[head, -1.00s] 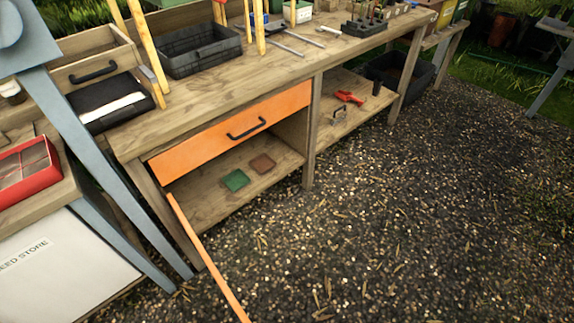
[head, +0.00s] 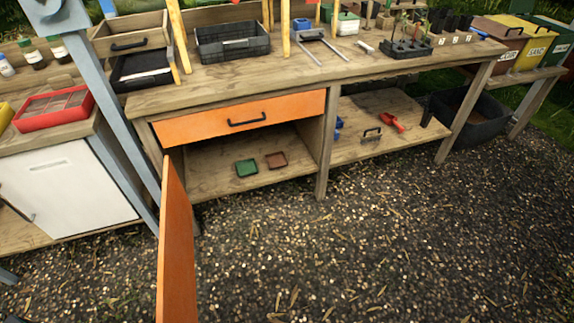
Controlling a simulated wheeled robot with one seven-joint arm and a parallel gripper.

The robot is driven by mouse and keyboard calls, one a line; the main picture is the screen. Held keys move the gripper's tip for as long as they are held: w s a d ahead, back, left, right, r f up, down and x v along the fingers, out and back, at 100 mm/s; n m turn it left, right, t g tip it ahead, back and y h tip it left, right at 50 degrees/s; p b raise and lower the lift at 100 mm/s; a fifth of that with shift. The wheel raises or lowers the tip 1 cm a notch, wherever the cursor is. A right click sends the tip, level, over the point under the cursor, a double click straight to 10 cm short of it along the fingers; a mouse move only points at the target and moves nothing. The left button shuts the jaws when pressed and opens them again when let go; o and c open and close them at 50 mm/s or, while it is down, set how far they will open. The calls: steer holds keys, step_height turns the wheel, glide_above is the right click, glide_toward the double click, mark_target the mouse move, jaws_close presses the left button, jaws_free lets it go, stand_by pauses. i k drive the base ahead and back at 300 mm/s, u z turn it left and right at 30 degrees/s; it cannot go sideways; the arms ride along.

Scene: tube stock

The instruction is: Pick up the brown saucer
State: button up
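The brown saucer (head: 276,160) is small, square and reddish-brown. It lies flat on the lower shelf (head: 215,178) of the wooden bench, below the orange drawer. A green saucer (head: 246,168) of similar shape lies just to its left, with a small gap between them. Nothing covers the brown saucer. My gripper is not in the head view.
The orange drawer (head: 240,119) is shut above the shelf. An orange door (head: 176,245) stands swung open at the compartment's left. A bench leg (head: 325,150) stands right of the opening. The gravel ground (head: 330,265) in front is clear. A red tool (head: 391,122) lies farther right.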

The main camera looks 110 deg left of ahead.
mark_target(278, 160)
steer(key=u, duration=1.3)
steer(key=i, duration=2.3)
steer(key=u, duration=3.8)
